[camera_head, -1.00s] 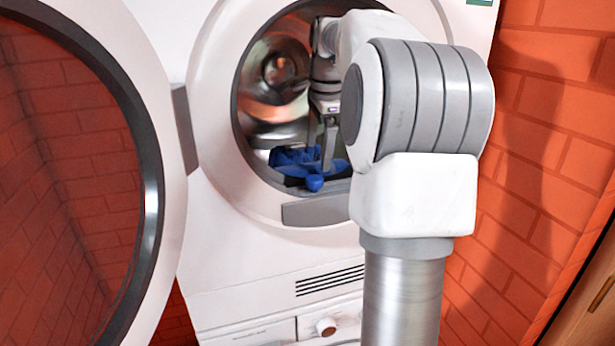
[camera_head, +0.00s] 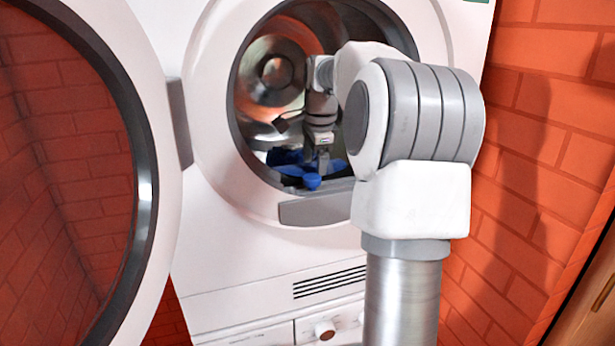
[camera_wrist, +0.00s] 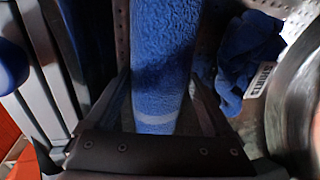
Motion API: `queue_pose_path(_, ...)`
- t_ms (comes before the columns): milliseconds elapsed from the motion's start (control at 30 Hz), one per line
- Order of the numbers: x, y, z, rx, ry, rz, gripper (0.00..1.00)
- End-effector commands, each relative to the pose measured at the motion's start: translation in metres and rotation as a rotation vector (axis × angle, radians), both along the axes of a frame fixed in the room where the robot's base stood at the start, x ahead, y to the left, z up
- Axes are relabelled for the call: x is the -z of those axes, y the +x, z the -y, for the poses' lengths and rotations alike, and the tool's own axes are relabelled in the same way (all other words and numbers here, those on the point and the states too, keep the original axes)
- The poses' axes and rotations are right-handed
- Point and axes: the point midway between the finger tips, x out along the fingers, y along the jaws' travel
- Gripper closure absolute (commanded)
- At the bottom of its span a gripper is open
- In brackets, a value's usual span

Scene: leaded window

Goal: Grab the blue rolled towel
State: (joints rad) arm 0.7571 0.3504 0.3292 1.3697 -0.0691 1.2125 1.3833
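The blue rolled towel (camera_wrist: 160,60) shows in the wrist view, with a textured surface and a pale band near its lower end. My gripper (camera_wrist: 160,82) is open, with one finger on each side of the towel; I cannot tell whether either finger touches it. In the head view, my gripper (camera_head: 322,165) points down inside the washer drum, over blue cloth. A rounded blue end (camera_head: 312,181) shows at the front of the drum opening, probably the towel's end. The rest of the towel is hard to make out there.
A crumpled blue cloth with a white tag (camera_wrist: 243,65) lies right of the towel. The drum opening's rim (camera_head: 238,130) surrounds my arm. The round door (camera_head: 148,190) stands open at the left. A brick wall (camera_head: 545,130) is close on the right.

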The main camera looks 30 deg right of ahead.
Motion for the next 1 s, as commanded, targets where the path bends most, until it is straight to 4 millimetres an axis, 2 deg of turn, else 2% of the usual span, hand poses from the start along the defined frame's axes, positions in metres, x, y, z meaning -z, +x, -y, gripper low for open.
queue_pose_path(33, 0.000, 0.000, 0.000, 0.000, 0.000, 0.000, 0.41)
queue_pose_path(200, 0.000, 0.000, 0.000, -0.001, 0.000, 0.000, 0.72)
queue_pose_path(567, -0.004, 0.000, 0.000, -0.001, 0.000, 0.001, 0.73)
queue_pose_path(833, -0.022, -0.002, 0.004, -0.005, 0.000, 0.000, 0.73)
queue_pose_path(900, -0.013, 0.001, 0.005, -0.005, -0.004, 0.020, 0.73)
queue_pose_path(1000, -0.013, 0.007, 0.007, -0.007, -0.012, 0.048, 0.73)
